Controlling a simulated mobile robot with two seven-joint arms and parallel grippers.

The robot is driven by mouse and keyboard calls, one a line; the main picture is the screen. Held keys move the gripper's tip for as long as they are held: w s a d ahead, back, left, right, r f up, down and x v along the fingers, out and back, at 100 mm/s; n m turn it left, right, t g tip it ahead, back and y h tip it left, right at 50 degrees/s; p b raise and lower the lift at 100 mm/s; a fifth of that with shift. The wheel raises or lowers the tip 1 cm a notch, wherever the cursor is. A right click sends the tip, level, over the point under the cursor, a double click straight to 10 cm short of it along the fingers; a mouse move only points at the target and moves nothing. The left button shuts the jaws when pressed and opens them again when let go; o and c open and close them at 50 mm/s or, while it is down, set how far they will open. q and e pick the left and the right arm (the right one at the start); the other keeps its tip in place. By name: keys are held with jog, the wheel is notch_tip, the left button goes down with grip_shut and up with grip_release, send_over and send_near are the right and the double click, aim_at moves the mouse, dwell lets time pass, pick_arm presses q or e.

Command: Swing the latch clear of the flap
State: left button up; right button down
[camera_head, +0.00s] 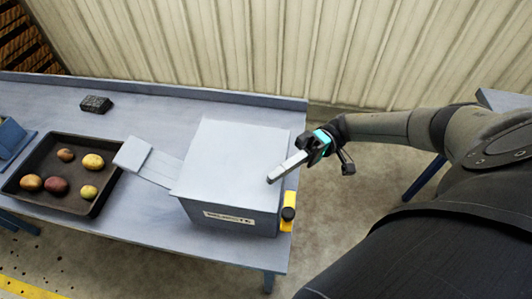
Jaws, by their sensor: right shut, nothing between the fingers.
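The potato grader (235,155) is a grey box with a flat lid, standing on the blue-grey table. A pale hinged plate (132,154) is at the outer end of the sloping chute on its left side; I cannot tell if this is the flap. A yellow piece with a black knob (288,212) is at the grader's right front side; I cannot tell for certain if this is the latch. My right gripper (270,180) is shut and empty, its fingertips over the right edge of the lid. Whether it touches the lid is unclear. My left gripper is out of view.
A dark tray (108,190) with several potatoes is on the table left of the chute. A small black block (96,104) lies near the table's back edge. A blue object (10,138) is at the far left.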

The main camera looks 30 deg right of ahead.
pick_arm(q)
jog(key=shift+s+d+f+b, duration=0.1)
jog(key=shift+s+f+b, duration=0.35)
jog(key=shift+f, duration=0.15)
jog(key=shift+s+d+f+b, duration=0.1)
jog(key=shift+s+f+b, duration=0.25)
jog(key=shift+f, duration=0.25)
pick_arm(e)
jog(key=shift+w+d+f, duration=0.1)
jog(key=shift+w+d, duration=0.1)
jog(key=shift+d, duration=0.55)
jog(key=shift+w+d+r, duration=0.1)
jog(key=shift+w+d, duration=0.1)
jog(key=shift+d, duration=0.5)
jog(key=shift+w+d+f, duration=0.1)
jog(key=shift+w+d, duration=0.1)
jog(key=shift+d, duration=0.55)
